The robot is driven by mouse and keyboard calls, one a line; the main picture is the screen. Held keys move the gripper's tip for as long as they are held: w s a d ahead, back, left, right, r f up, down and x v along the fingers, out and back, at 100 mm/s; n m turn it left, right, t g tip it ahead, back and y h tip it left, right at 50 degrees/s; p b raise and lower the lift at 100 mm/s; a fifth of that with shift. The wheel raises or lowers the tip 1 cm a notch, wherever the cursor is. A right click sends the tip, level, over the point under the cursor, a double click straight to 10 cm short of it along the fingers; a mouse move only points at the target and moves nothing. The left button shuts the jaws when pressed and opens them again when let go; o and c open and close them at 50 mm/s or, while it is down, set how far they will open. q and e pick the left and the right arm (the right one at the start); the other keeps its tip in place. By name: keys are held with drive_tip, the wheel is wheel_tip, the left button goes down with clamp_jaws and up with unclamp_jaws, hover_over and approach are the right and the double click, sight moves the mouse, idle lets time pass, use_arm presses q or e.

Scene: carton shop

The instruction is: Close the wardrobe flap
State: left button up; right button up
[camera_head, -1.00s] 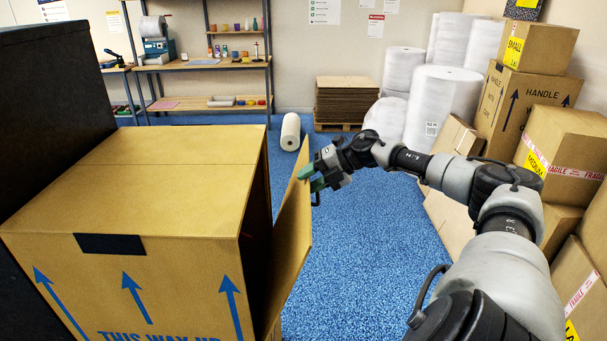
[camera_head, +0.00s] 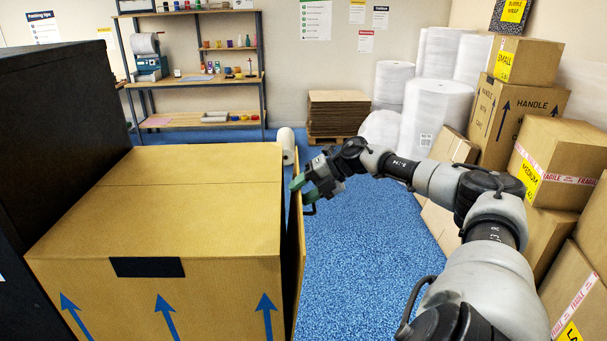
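A large brown wardrobe carton (camera_head: 190,222) with blue arrows and a black handle slot stands at the left. Its flap (camera_head: 297,248) is on the right side, seen nearly edge-on, with only a narrow dark gap left between it and the carton. My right gripper (camera_head: 297,192) is at the flap's upper edge, its greenish fingertips at the outer side of the flap. Whether the fingers touch it, and whether they are open or shut, I cannot tell. My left gripper is not in view.
A black block (camera_head: 62,140) stands left of the carton. Stacked cartons (camera_head: 558,160) line the right side, with white wrap rolls (camera_head: 436,112) behind. Blue floor (camera_head: 365,245) is clear between carton and stacks. Shelving (camera_head: 200,80) stands at the back.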

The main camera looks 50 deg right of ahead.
drive_tip(key=shift+s+a+f, duration=0.1)
drive_tip(key=shift+a+f, duration=0.25)
drive_tip(key=shift+f, duration=0.4)
drive_tip(key=shift+c, duration=0.5)
drive_tip(key=b+v, duration=0.5)
drive_tip(key=v, duration=0.6)
drive_tip(key=shift+w+d+r, duration=0.15)
drive_tip(key=shift+w+r, duration=0.1)
drive_tip(key=shift+r, duration=0.25)
drive_tip(key=shift+c, duration=0.3)
